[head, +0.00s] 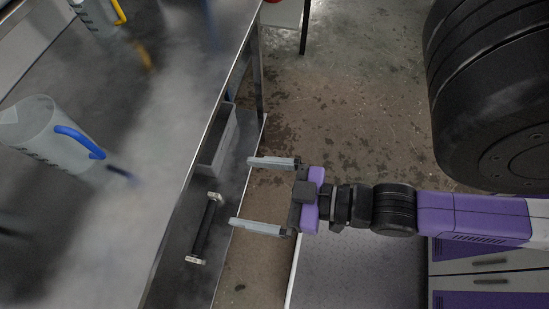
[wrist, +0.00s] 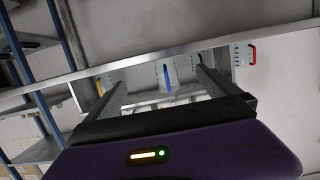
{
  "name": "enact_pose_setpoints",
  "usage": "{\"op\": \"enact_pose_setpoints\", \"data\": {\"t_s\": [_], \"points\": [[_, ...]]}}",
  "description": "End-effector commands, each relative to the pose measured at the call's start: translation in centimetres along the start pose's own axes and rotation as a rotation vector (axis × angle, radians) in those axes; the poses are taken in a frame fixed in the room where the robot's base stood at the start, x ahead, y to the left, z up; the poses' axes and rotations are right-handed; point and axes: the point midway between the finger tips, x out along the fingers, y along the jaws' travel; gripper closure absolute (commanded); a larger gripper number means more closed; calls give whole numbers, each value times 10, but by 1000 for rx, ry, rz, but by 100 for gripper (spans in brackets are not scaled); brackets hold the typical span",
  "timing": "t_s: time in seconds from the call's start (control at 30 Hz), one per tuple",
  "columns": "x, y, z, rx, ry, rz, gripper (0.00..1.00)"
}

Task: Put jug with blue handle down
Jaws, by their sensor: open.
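The jug with the blue handle (head: 43,130) is a clear jug standing on the metal table at the left of the head view, its blue handle towards the table's front edge. In the wrist view, the jug with the blue handle (wrist: 172,72) shows beyond and between my fingers, partly cut off by the table edge. My gripper (head: 241,191) is open and empty. It is out in front of the table edge, well apart from the jug, with its fingers pointing towards the table.
A jug with a yellow handle (head: 97,16) stands farther along the table (head: 165,130). A red-handled jug (wrist: 244,54) shows in the wrist view. Below the table edge are a grey tray (head: 217,140) and a black bar handle (head: 205,228). Bare floor (head: 350,110) lies to the right.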

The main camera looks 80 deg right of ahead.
Motion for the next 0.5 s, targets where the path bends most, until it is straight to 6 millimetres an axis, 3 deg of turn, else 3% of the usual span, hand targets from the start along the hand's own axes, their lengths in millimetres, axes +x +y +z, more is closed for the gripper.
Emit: {"op": "enact_pose_setpoints", "data": {"t_s": [0.1,0.2,0.5], "points": [[-28,0,4,1,-30,2,0],[-40,0,4,2,-40,4,0],[-45,0,3,2,-43,4,0]]}}
